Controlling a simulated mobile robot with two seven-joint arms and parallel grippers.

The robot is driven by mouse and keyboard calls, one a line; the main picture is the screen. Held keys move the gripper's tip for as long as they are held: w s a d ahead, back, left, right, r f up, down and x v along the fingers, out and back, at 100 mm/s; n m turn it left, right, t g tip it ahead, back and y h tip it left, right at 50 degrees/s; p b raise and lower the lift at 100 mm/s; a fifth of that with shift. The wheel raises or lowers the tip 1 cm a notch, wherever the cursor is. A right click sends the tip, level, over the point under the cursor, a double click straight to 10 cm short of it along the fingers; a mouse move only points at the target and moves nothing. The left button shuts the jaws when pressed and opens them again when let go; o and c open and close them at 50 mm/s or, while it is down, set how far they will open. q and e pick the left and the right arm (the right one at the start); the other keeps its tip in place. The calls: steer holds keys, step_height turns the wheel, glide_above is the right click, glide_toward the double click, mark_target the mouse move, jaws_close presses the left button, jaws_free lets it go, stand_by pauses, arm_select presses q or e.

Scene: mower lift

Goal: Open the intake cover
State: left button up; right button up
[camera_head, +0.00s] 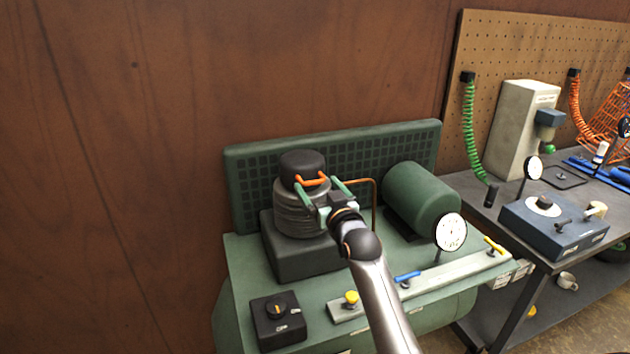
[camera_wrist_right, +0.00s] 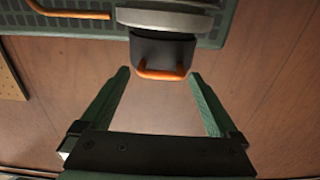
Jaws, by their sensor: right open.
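The intake cover (camera_head: 301,164) is a dark cap on top of the grey ribbed cylinder (camera_head: 296,218) of the green compressor. An orange handle (camera_head: 312,181) sticks out from its front. In the right wrist view the cover (camera_wrist_right: 161,52) and its handle (camera_wrist_right: 162,75) show near the top middle. My right gripper (camera_head: 319,186) is open, with its green fingers toward the handle. In the right wrist view the fingers (camera_wrist_right: 160,75) are spread wide, with the handle between their tips. I cannot tell whether they touch it. My left gripper is not in view.
The compressor's green motor (camera_head: 422,198) and a copper pipe (camera_head: 374,205) are right of the cover. A round gauge (camera_head: 450,232) and a black switch box (camera_head: 278,320) stand in front. A green grille panel (camera_head: 390,150) is behind. A workbench (camera_head: 560,268) is at right.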

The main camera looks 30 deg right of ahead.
mark_target(304, 170)
steer(key=shift+x, duration=1.35)
jaws_close()
